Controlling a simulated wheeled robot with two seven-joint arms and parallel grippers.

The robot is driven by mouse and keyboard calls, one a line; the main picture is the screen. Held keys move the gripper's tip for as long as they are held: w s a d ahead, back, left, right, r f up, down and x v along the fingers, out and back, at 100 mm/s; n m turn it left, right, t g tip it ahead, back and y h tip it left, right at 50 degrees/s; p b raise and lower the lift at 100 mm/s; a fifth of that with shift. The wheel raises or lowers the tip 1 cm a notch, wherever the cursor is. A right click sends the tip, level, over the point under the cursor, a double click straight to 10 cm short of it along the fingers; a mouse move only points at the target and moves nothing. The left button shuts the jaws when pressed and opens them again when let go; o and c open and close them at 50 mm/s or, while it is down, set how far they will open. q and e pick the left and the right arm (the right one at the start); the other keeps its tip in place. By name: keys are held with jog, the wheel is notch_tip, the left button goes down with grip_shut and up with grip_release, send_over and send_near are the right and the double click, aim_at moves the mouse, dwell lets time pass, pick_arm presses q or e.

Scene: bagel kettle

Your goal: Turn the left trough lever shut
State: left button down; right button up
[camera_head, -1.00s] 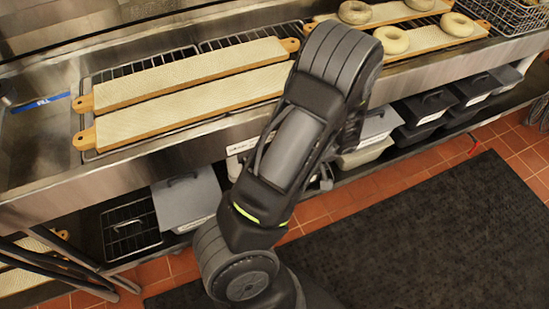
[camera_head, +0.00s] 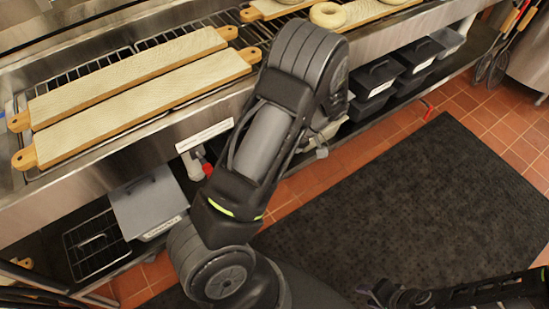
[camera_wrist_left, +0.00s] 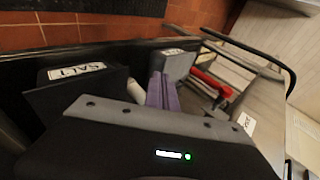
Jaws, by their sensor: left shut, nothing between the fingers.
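The left trough lever (camera_head: 206,166) is a small red handle by a white pipe fitting under the trough front, just left of my left arm. It also shows in the left wrist view (camera_wrist_left: 212,83), red and slanted, right of the fingers. My left gripper (camera_wrist_left: 160,82) shows purple fingers closed together and empty, apart from the lever in that picture; its depth to the lever is unclear. The head view hides this gripper behind my arm. My right gripper (camera_head: 366,291) is low at the right over the dark mat, small and dark; its jaw opening cannot be made out.
The steel trough (camera_head: 165,140) carries long boards (camera_head: 140,107) and bagels (camera_head: 327,15). A grey lidded bin (camera_head: 148,205) and black bins (camera_head: 376,77) stand on the shelf below. Another red lever (camera_head: 428,110) is farther right. The floor mat (camera_head: 400,200) is clear.

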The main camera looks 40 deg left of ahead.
pick_arm(q)
jog(key=shift+w+d, duration=0.45)
jog(key=shift+w, duration=0.3)
jog(key=shift+w+d, duration=0.4)
jog(key=shift+w, duration=0.3)
jog(key=w+d+f+m+t+h, duration=0.3)
jog(key=d+f+m+t+h, duration=0.3)
jog(key=d+f+m, duration=0.6)
jog(key=s+d+t+h+p, duration=0.2)
jog(key=s+d+h+p, duration=0.1)
jog(key=s+d, duration=0.9)
jog(key=d+p, duration=0.1)
jog(key=d, duration=0.1)
jog(key=shift+s+d+r+t+p, duration=0.35)
jog(key=shift+s+t, duration=0.05)
